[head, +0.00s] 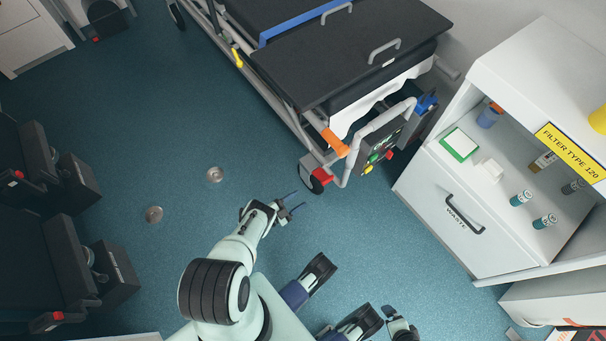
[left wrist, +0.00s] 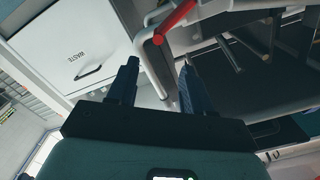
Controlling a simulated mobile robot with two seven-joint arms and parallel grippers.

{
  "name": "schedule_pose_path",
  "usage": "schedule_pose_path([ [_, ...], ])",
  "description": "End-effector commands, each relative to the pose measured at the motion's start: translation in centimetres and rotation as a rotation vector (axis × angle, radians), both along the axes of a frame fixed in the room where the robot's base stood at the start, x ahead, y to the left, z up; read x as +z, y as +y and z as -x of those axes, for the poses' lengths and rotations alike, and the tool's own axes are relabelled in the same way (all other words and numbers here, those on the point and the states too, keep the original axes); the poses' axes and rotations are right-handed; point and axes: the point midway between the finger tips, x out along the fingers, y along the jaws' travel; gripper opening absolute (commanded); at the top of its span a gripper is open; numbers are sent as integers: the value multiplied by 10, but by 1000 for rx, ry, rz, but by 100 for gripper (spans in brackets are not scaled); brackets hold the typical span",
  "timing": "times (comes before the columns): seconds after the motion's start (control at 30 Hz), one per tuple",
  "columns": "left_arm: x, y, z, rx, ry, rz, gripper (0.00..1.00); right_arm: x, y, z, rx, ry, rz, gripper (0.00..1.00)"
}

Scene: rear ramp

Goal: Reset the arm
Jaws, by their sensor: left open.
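My left arm comes up from the bottom of the head view, and its gripper (head: 290,205) is over the blue floor. Its two dark fingers are apart with nothing between them. The left wrist view shows the same gripper (left wrist: 158,80) open and empty, its fingers pointing away from the camera.
A stretcher (head: 350,50) with a black top stands beyond the gripper, its orange-handled corner closest. A white cabinet (head: 455,215) marked WASTE, with vials on its shelf, is at right. Dark seat-like units (head: 60,250) line the left. Open floor (head: 150,120) lies between.

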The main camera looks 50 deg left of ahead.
Motion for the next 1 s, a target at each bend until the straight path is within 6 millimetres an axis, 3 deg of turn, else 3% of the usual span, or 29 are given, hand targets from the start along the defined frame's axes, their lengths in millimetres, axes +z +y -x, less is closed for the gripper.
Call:
schedule_pose_path([
  [0.7,0,5,-2,20,20,6,50,0,1,1,1,3,-1,100],
  [0.9,1,35,-27,208,220,114,50,0,0,1,1,3,-1,100],
  [1.0,5,37,-37,340,374,238,50,0,0,1,1,3,-1,100],
])
